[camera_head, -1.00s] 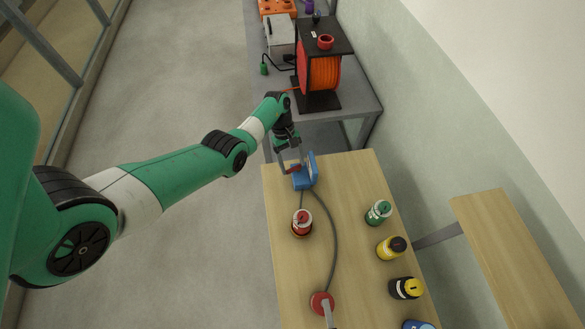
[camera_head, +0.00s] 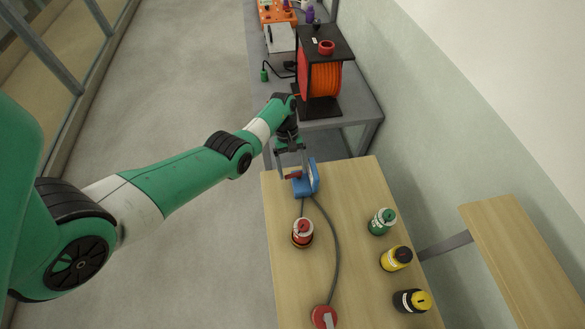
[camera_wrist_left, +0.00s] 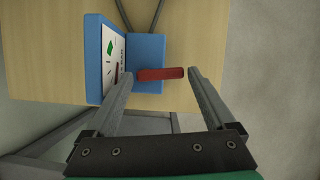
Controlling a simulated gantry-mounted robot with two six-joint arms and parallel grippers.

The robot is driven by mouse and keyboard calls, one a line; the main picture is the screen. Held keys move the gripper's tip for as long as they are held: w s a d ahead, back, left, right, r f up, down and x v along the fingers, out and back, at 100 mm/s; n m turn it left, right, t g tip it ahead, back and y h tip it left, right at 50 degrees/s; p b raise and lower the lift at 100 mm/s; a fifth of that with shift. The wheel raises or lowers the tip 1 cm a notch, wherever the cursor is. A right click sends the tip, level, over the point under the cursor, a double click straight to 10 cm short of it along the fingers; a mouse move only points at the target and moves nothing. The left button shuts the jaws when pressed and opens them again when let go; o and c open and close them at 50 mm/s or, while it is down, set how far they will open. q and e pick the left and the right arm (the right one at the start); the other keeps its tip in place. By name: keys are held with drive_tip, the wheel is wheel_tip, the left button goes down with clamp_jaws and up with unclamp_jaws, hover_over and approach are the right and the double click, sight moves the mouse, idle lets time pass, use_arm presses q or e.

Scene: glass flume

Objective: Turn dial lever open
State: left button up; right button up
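A blue dial box (camera_head: 313,177) stands at the far left edge of the wooden table. In the left wrist view the box (camera_wrist_left: 148,50) has a white dial face with a green mark. A red lever (camera_wrist_left: 160,73) sticks out from it. It also shows in the head view (camera_head: 292,175). My left gripper (camera_head: 293,172) is at the lever from above. In the wrist view its two fingers (camera_wrist_left: 160,80) are open, one at each end of the visible lever. My right gripper is in no view.
Grey cables run from the box across the wooden table (camera_head: 350,190). A red-topped canister (camera_head: 302,232) stands near it. Green (camera_head: 381,221), yellow (camera_head: 396,258) and black (camera_head: 411,301) canisters line the right edge. An orange cable reel (camera_head: 322,78) stands on the grey bench behind.

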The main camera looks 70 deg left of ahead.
use_arm(q)
drive_tip(key=shift+o, duration=0.5)
drive_tip(key=shift+a+r, duration=0.1)
drive_tip(key=shift+r, duration=0.1)
drive_tip(key=p+v, duration=0.1)
drive_tip(key=v, duration=1)
drive_tip(key=shift+w, duration=0.1)
